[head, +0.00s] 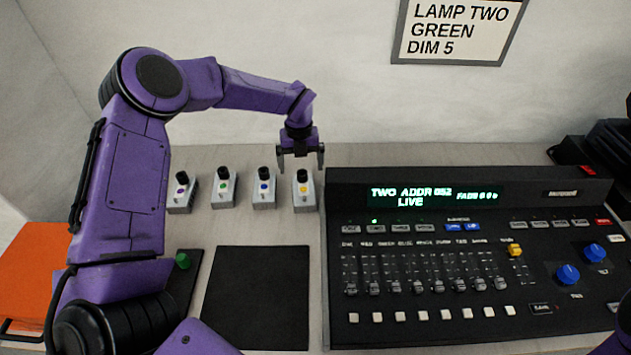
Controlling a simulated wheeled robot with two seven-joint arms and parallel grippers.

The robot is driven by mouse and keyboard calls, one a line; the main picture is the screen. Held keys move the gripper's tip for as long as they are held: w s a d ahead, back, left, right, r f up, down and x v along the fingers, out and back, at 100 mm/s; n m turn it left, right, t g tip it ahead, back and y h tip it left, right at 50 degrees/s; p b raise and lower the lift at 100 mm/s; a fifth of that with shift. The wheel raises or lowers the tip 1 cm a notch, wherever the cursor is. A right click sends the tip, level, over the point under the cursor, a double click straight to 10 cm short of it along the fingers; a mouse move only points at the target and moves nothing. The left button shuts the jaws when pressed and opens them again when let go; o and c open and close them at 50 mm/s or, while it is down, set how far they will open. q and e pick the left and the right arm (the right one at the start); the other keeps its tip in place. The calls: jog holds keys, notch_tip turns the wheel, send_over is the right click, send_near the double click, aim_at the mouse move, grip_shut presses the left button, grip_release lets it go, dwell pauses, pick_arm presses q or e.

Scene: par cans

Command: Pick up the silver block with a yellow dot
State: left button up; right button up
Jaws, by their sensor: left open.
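The silver block with a yellow dot (304,198) stands at the right end of a row of silver blocks on the table, close to the console's left edge. It has a black knob on top and the yellow dot on its face below the knob. My left gripper (301,164) is open and points down, with its fingers just above and around the level of the black knob. From this view I cannot tell whether the fingers touch the knob. At the bottom right corner only a bit of purple shows, and no right gripper is seen.
Blocks with a purple dot (180,195), a green dot (223,189) and a blue dot (263,190) stand to the left. A black mat (258,297) lies in front, empty. A black lighting console (470,285) fills the right. A sign (458,32) hangs on the wall.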

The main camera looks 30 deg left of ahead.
aim_at(303, 187)
pick_arm(q)
jog(key=f, duration=0.1)
jog(key=s+f+p, duration=0.1)
jog(key=f, duration=0.2)
jog(key=shift+s+d+p, duration=0.1)
jog(key=shift+s+p, duration=0.25)
jog(key=shift+s, duration=0.05)
jog(key=f, duration=0.1)
jog(key=w+f+p, duration=0.1)
jog(key=f, duration=0.3)
jog(key=shift+w+d+f+p, duration=0.1)
jog(key=shift+w+d+p, duration=0.15)
jog(key=shift+w+p, duration=0.15)
jog(key=shift+f, duration=0.15)
jog(key=shift+s, duration=0.35)
jog(key=shift+w, duration=0.1)
jog(key=c, duration=1.5)
pick_arm(e)
jog(key=r, duration=0.1)
jog(key=s+r, duration=0.1)
jog(key=r, duration=0.1)
jog(key=shift+s+r, duration=0.25)
jog(key=shift+r, duration=0.15)
